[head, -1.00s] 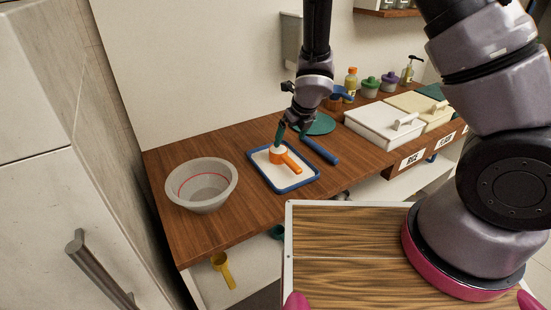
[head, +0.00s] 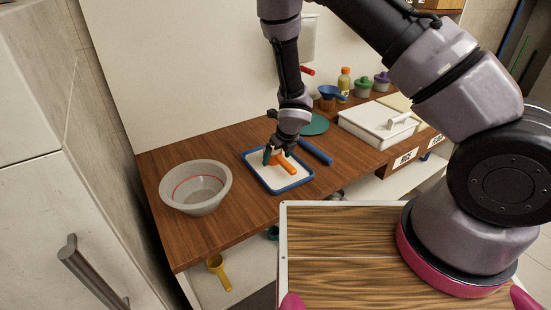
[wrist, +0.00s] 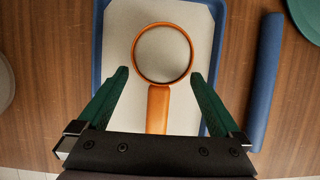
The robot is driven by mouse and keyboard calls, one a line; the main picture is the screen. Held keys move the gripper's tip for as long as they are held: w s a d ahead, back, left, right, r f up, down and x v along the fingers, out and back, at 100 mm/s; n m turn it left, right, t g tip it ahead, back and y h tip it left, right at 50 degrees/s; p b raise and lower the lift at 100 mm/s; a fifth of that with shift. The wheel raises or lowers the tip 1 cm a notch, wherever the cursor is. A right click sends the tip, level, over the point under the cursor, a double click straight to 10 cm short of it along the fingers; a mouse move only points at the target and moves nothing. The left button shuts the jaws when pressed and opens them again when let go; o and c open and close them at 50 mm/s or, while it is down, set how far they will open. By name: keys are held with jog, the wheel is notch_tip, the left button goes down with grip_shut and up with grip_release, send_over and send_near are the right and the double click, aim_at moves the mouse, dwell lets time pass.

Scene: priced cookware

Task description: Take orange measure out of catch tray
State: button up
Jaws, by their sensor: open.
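The orange measure (head: 286,164) lies in the blue-rimmed catch tray (head: 271,189) on the wooden counter. In the wrist view the measure's round cup (wrist: 142,79) is ahead of the fingertips, and its handle (wrist: 158,109) points back between the fingers. My gripper (head: 273,156) is above the tray, open. In the wrist view my gripper (wrist: 159,73) has one green finger on each side of the measure, with gaps to both. The tray (wrist: 97,30) shows a white floor there. In the head view my gripper hides part of the measure's cup.
A grey bowl with a red line (head: 196,187) stands left of the tray. A blue bar (head: 315,151) lies close to the tray's right side, with a green disc (head: 315,125) behind. A white lidded bin (head: 378,125) stands farther right. Bare counter shows between bowl and tray.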

grip_shut()
dwell(1.4)
